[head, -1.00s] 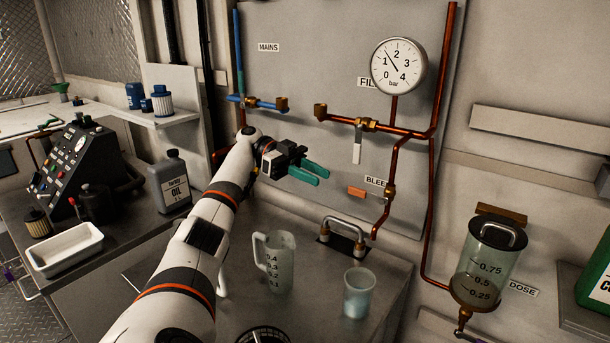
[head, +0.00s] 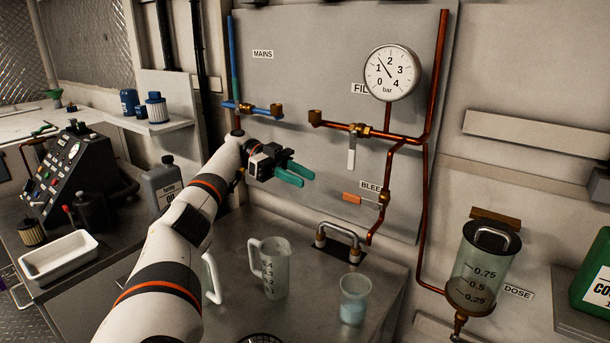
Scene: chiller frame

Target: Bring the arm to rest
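My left arm comes in from the bottom left of the head view. Its gripper (head: 296,175), with two teal fingers, hangs in front of the grey panel, below the blue mains pipe and left of the white-handled valve. The fingers are apart with a gap between them, and I see nothing held. The gripper looks clear of the pipes and valves. My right gripper is not in view.
A pressure gauge (head: 391,73), white valve lever (head: 351,158) and orange bleed lever (head: 352,197) are on the panel. Below stand a measuring jug (head: 274,270), a beaker (head: 354,299) and a metal handle (head: 338,236). An oil bottle (head: 164,187) is beside my arm. A dosing cylinder (head: 482,268) hangs right.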

